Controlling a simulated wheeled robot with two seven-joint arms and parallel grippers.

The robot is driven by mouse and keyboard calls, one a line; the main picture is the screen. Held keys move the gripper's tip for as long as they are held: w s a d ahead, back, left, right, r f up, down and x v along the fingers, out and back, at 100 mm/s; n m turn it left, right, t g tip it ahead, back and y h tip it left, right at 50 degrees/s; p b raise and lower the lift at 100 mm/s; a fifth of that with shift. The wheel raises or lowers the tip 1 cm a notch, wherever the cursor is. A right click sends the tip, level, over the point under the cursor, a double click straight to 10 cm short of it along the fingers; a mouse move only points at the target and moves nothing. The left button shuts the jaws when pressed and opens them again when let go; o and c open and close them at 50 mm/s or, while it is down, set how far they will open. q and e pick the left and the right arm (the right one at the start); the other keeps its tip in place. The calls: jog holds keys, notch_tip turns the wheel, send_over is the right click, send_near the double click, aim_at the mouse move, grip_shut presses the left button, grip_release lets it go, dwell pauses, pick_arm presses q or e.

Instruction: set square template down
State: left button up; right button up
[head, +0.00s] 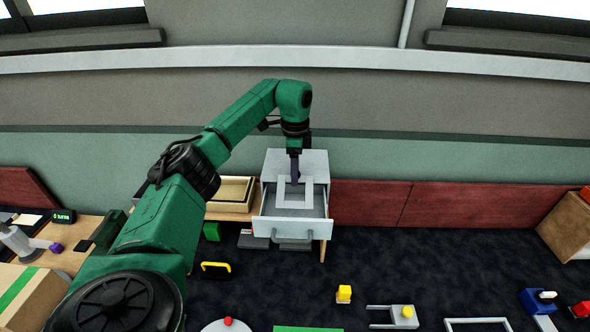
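The square template (282,193), a pale open frame, shows over the open drawer (293,228) of a small white cabinet (312,160). I cannot tell whether it touches the drawer floor. My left gripper (295,180) points straight down at the far bar of the template. Its dark fingers look close together and meet that bar, shut on it as far as I can see. The fingertips are small and partly merge with the bar. My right gripper is not in view.
A yellow-handled item (216,268), a yellow block (344,293) and a grey forked part (389,310) lie in front. A red-brown panel (440,204) runs behind on the right.

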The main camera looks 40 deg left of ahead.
pick_arm(q)
jog(key=shift+r, duration=0.1)
jog(key=shift+r, duration=0.25)
notch_tip(320, 180, up, 7)
jog(key=shift+w+f+b, duration=0.1)
jog(key=shift+b, duration=0.7)
notch_tip(320, 180, up, 6)
jog(key=shift+f+p, duration=0.1)
jog(key=shift+p, duration=0.7)
